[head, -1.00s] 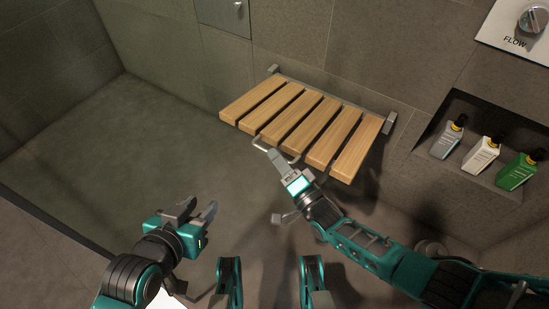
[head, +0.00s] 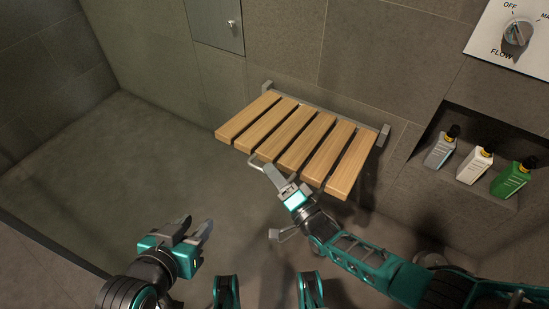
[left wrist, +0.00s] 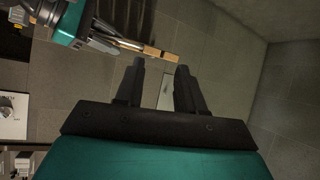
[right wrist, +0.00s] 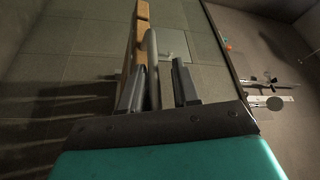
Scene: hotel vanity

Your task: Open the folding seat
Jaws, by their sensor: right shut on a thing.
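The folding seat (head: 300,139) has several light wooden slats on a grey wall bracket. In the head view it stands out from the wall, roughly level, slats facing up. A grey metal handle (head: 257,162) shows at its front edge. My right gripper (head: 266,168) is at this front edge, shut on the handle. In the right wrist view the handle (right wrist: 153,65) runs up between the fingers, beside the slat edge (right wrist: 138,40). My left gripper (head: 198,230) is open and empty, in front of the seat to the left. Its spread fingers show in the left wrist view (left wrist: 160,80).
A wall niche right of the seat holds a grey bottle (head: 439,151), a white bottle (head: 475,165) and a green bottle (head: 512,180). A flow control panel (head: 515,35) is above it. The floor (head: 110,170) left of the seat is clear.

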